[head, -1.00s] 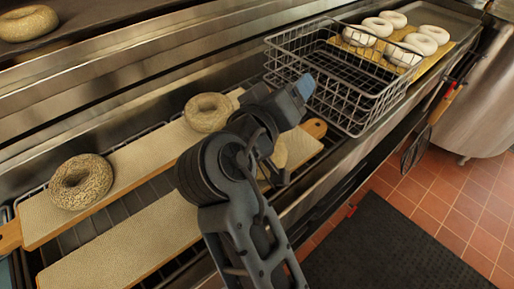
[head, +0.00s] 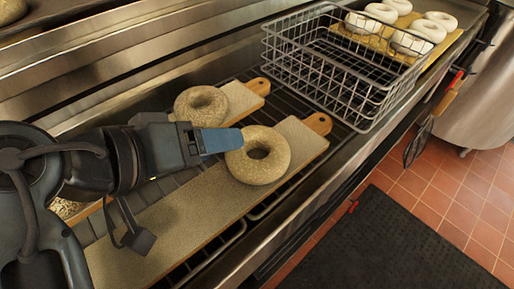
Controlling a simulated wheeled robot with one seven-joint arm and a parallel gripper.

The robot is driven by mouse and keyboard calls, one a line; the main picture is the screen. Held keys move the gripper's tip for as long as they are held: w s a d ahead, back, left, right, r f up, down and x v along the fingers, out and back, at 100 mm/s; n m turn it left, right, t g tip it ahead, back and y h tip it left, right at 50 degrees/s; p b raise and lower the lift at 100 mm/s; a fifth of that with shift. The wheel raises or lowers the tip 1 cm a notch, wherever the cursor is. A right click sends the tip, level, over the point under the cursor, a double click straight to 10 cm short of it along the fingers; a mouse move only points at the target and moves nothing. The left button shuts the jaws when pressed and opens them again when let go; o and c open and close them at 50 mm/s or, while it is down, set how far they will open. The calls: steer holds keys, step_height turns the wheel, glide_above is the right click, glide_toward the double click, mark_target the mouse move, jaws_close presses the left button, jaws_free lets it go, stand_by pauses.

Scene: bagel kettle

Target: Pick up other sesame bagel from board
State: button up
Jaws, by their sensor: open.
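A pale sesame-looking bagel (head: 270,173) lies flat on the near board (head: 190,213), close to its wooden handle end. A similar bagel (head: 184,105) lies on the far board (head: 238,100). A darker seeded bagel (head: 66,208) shows only in part at the left, mostly hidden behind my arm. My gripper (head: 221,141) reaches in from the left, open and empty, with its blue fingertip at the left edge of the near-board bagel in the picture. I cannot tell whether it touches that bagel or is above it. Only one finger shows clearly.
A wire basket (head: 330,62) stands just beyond the board handles. Behind it, several white rings (head: 381,13) lie on a yellow board. A metal rack lies under the boards, with a steel ledge along the back. A dark mat (head: 400,245) covers the red tiled floor at right.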

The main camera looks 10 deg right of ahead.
steer(key=shift+p+x, duration=0.3)
steer(key=shift+x, duration=2.05)
steer(key=shift+s+f, duration=0.1)
steer(key=shift+c, duration=0.4)
steer(key=shift+d, duration=0.1)
steer(key=c, duration=0.8)
